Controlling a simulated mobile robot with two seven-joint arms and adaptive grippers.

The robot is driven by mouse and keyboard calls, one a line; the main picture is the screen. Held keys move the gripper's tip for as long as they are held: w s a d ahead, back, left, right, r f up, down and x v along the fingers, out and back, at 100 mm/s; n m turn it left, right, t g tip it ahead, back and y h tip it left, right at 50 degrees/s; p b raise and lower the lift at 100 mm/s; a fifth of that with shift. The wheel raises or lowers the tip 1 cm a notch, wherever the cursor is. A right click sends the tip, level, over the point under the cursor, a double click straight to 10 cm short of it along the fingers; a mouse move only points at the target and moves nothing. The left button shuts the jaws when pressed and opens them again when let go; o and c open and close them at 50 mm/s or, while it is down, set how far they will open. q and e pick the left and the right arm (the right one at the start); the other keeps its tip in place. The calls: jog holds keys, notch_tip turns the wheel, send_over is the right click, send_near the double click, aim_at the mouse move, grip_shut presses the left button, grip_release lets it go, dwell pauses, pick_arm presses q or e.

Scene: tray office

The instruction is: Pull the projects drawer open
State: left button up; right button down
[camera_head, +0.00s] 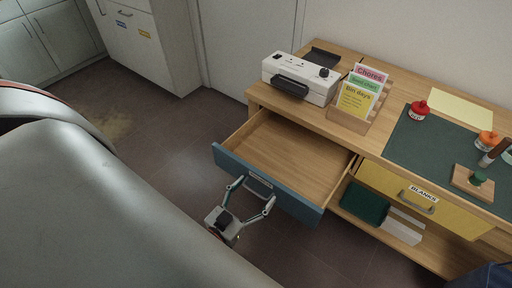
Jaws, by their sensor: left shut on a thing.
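A drawer with a blue front (290,197) stands pulled well out of the wooden desk, and its bare wooden inside shows empty. A label and handle (259,184) sit at the middle of its front; the label's words are too small to read. My left gripper (252,190) is at that handle, its two fingers closed on it from the front. My left arm covers the lower left of the view. My right gripper is not in view.
A yellow drawer labelled BLANKS (395,198) is shut to the right. On the desk stand a white machine (300,78), a card holder (345,120), a dark green mat (430,150) and red and orange bottles. A green tray (364,204) lies on the lower shelf. Floor left of the drawer is clear.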

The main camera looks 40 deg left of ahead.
pick_arm(q)
jog(key=shift+d, duration=0.15)
jog(key=o, duration=1.3)
jog(key=shift+s, duration=0.15)
jog(key=s, duration=1.1)
jog(key=shift+s+a, duration=0.25)
jog(key=shift+s, duration=0.1)
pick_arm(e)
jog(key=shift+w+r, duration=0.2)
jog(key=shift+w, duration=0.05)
pick_arm(q)
jog(key=w+d+f+m+g+p, duration=0.1)
jog(key=d+g, duration=0.1)
jog(key=w+d+f+m+g+h+p, duration=0.1)
jog(key=d+f+g, duration=0.1)
jog(key=g, duration=0.1)
jog(key=w+d+f+m+g+h+p, duration=0.1)
jog(key=d+g, duration=0.1)
jog(key=shift+w+d+f+m+g, duration=0.15)
jog(key=shift+w+d+m+g, duration=0.15)
jog(key=shift+w+d+m, duration=0.1)
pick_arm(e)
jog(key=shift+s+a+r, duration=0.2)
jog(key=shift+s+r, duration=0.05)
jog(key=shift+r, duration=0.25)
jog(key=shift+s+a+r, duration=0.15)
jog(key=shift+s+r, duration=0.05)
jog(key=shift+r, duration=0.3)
